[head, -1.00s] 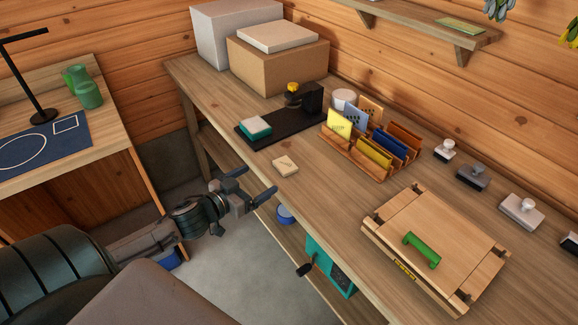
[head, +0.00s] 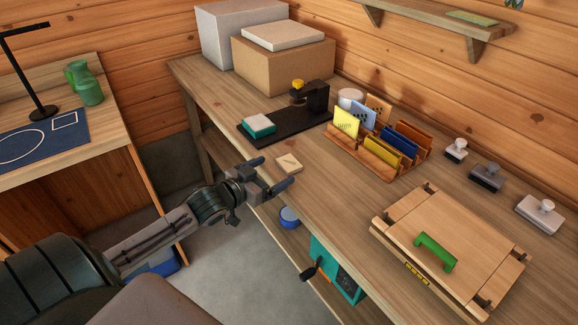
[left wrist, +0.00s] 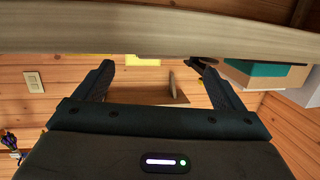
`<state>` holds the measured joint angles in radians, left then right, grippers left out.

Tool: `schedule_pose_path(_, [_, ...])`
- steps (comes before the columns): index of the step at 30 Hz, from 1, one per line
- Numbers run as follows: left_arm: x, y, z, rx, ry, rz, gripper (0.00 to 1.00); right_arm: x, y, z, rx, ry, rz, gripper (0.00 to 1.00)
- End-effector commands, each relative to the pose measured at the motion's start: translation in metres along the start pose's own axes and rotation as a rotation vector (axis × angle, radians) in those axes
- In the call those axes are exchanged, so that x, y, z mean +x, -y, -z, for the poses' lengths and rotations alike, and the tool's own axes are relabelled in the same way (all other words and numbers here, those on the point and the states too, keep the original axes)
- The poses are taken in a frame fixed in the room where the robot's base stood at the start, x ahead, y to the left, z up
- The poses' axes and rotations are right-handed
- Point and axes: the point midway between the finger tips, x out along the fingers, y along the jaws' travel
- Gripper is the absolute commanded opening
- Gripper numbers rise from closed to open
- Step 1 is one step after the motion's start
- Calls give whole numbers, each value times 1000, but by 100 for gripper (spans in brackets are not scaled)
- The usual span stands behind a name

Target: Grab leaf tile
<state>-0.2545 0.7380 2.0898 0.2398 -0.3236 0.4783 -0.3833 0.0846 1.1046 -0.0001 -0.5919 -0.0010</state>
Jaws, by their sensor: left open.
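The leaf tile (head: 289,163) is a small pale wooden square with a dark mark on its face. It lies flat near the front edge of the workbench in the head view. My left gripper (head: 272,175) is open and empty, its fingers pointing toward the bench edge just in front of the tile. A small distance seems to separate them. In the left wrist view the two fingers (left wrist: 160,80) are spread, with the bench edge (left wrist: 150,35) across the top, and I cannot make out the tile there. My right gripper is not in view.
A black stand (head: 280,125) with a teal-and-white pad (head: 258,125) sits behind the tile. A wooden rack (head: 365,155) of coloured cards is to its right. A wooden press board (head: 395,225) with a green handle (head: 436,252) lies nearer right. The bench around the tile is clear.

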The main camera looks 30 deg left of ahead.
Motion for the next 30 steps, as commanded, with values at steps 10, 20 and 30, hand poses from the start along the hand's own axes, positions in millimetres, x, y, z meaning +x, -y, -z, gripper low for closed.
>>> schedule_pose_path(10, [39,1,-1,-3,-5,2,90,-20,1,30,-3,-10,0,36])
schedule_pose_path(20, [48,0,-1,0,-1,0,90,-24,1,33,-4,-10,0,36])
schedule_pose_path(30, [47,0,-1,0,-1,0,41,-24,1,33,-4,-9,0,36])
